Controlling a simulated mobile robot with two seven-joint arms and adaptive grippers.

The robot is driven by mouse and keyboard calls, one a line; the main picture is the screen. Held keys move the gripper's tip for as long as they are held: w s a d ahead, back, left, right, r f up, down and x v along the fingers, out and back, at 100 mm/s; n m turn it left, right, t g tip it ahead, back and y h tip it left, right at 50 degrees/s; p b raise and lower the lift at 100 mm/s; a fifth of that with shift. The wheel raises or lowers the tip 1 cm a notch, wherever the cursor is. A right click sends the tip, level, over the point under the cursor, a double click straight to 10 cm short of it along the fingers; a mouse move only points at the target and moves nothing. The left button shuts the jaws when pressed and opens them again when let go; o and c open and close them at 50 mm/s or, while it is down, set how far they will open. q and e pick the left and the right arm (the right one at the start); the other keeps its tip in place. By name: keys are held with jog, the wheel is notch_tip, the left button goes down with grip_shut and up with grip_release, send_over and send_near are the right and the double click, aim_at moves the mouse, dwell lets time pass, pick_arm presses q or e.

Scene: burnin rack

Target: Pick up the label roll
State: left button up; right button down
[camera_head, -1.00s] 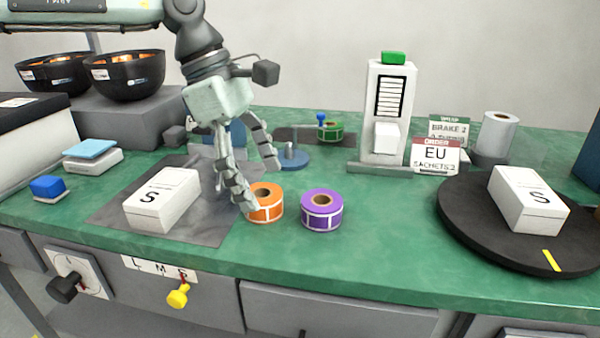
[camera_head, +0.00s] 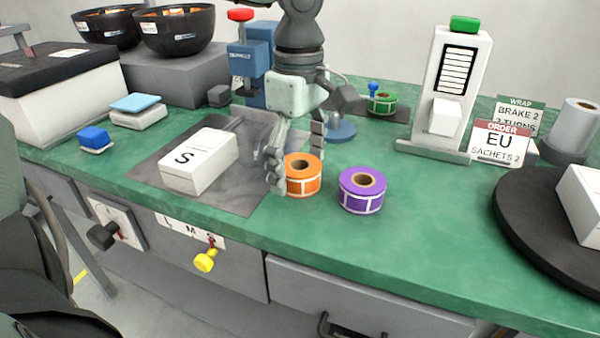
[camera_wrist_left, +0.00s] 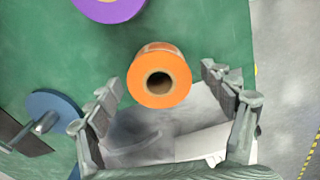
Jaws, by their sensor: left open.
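An orange label roll (camera_head: 303,186) stands on the green bench at the right edge of the grey mat. A purple label roll (camera_head: 361,200) stands apart to its right, and a green roll (camera_head: 382,103) is farther back. My left gripper (camera_head: 297,172) is open, pointing down at the orange roll, with one finger in front of its left side and the other behind it. In the left wrist view the orange roll (camera_wrist_left: 160,90) lies between the open fingers, towards their tips, and the purple roll (camera_wrist_left: 108,8) is cut off at the top. My right gripper is out of view.
A white box marked S (camera_head: 199,165) lies on the grey mat (camera_head: 238,197), left of the gripper. A blue round-based stand (camera_head: 341,131) is close behind the gripper. A white tower (camera_head: 449,95) and a black turntable (camera_head: 520,222) are to the right.

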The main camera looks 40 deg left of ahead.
pick_arm(q)
jog(key=c, duration=1.3)
jog(key=shift+r, duration=0.15)
